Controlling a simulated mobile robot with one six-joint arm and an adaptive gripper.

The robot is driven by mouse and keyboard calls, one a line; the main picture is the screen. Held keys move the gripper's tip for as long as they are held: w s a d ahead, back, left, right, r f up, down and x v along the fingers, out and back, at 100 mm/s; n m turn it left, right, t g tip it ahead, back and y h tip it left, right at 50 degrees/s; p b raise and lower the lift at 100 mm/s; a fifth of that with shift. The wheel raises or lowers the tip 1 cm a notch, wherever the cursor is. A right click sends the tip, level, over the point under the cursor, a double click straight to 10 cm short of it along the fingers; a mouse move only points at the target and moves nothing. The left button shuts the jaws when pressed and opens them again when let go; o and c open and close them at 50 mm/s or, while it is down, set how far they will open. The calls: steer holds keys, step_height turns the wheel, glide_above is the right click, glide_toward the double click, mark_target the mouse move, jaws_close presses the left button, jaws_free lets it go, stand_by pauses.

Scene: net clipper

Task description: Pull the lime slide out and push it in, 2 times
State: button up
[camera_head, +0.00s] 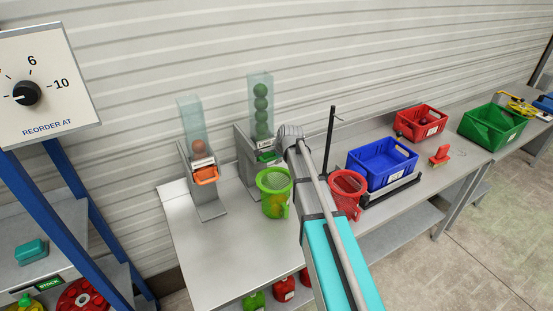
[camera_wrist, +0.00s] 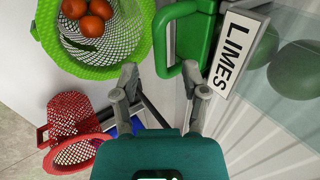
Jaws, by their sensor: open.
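The lime slide's green loop handle (camera_wrist: 163,50) sticks out beside the white LIMES label (camera_wrist: 236,50) in the wrist view. In the head view the slide (camera_head: 267,157) is at the foot of the lime dispenser's clear tube (camera_head: 260,88), which holds a column of green limes. My gripper (camera_wrist: 160,74) is open and empty. Its fingertips are by the near end of the handle, and the right one overlaps it in the picture; I cannot tell whether they touch. In the head view my arm hides the fingertips.
A green mesh basket (camera_head: 263,184) stands in front of the dispenser; orange balls (camera_wrist: 88,15) lie in it. The orange-slide dispenser (camera_head: 205,176) is to the left. A red mesh basket (camera_head: 348,186), a black post (camera_head: 330,140) and a blue crate (camera_head: 382,160) are to the right.

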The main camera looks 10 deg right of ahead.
mark_target(272, 159)
steer(key=shift+b+x, duration=1.4)
steer(key=shift+x, duration=0.8)
jaws_close()
